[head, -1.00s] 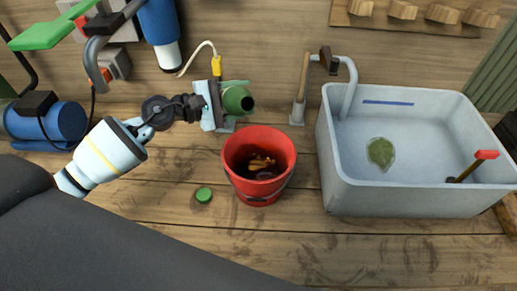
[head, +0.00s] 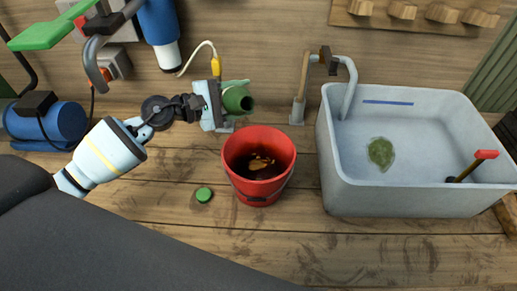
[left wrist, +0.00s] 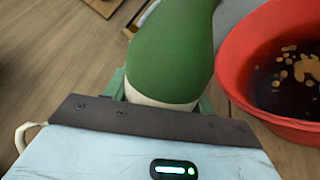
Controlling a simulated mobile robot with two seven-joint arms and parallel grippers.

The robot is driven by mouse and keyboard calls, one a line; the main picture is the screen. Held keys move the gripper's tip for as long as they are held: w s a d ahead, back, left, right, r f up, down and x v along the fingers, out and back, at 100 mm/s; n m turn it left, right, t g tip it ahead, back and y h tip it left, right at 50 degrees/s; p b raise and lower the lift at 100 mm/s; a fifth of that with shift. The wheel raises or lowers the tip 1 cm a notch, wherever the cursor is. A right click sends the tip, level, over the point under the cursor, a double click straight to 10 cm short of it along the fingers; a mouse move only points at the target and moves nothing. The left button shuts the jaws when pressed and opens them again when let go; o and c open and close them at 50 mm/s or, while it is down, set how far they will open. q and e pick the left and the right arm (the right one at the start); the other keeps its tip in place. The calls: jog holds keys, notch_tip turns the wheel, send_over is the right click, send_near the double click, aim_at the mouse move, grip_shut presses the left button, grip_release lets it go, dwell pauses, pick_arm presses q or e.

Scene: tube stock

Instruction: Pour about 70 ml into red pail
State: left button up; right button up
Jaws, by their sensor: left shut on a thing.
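My left gripper (head: 229,99) is shut on a green bottle (head: 240,100). The bottle is tipped over, with its dark open mouth toward the right, above and at the back left rim of the red pail (head: 258,190). The bottle (left wrist: 170,50) also fills the middle of the left wrist view, with a pale band near the gripper. The red pail (left wrist: 238,65) is at the right there, holding dark liquid with pale yellowish patches on it. No stream from the mouth is visible. A green cap (head: 203,195) lies on the wood left of the pail. My right gripper does not show.
A grey sink (head: 335,190) with a tap stands right of the pail, with a green leaf-like thing (head: 381,153) and a red-handled tool (head: 486,155) in it. A blue cylinder (head: 45,125) lies at left. The front wood is clear.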

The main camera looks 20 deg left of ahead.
aim_at(243, 91)
pick_arm(q)
jog(key=shift+r, duration=0.1)
dwell(0.6)
